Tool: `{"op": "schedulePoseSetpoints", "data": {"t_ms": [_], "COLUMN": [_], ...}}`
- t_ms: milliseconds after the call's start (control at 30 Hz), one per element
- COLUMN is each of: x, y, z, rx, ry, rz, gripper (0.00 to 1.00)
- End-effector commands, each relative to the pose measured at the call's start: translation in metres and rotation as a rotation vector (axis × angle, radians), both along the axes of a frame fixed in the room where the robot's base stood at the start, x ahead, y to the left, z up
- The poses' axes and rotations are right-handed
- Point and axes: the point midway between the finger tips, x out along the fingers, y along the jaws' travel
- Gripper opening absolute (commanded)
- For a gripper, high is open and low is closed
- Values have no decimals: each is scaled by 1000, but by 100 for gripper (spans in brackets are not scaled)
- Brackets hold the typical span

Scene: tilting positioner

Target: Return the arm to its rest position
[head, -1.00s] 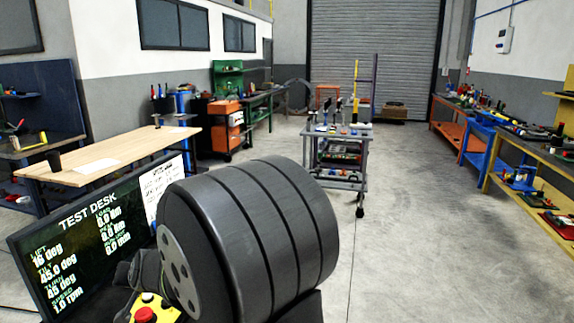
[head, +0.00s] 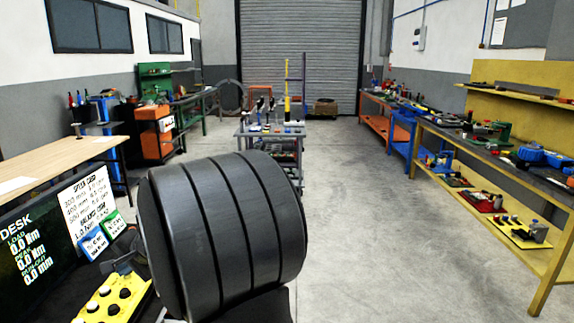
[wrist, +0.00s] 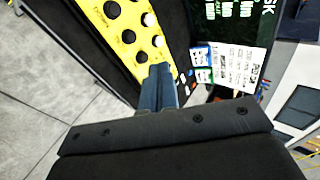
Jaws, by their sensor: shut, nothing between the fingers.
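My gripper (wrist: 160,84) shows in the wrist view as two blue-grey fingers, shut together with nothing between them. Its tips are near the edge of a yellow control box (wrist: 128,35) with black and white round knobs; I cannot tell the gap. In the head view the same yellow box (head: 112,300) lies at the lower left. A large dark ribbed drum (head: 225,235) fills the lower middle of the head view. My gripper does not clearly show in the head view.
The test desk screen (head: 45,240) stands left of the drum, with green and blue cards (head: 112,225) at its edge. A tool cart (head: 272,135) stands behind the drum. A wooden-topped table (head: 50,165) is at left, workbenches (head: 470,150) at right. The floor between is clear.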

Motion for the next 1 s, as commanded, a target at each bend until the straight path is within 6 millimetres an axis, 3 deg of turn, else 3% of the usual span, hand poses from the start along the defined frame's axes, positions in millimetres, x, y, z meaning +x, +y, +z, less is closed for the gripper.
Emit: {"op": "schedulePoseSetpoints", "data": {"t_ms": [400,1000], "x": [24,26], "y": [-30,-32], "z": [32,36], "rx": [144,159], "ry": [139,152], "rz": [-67,-71], "gripper": [0,0]}}
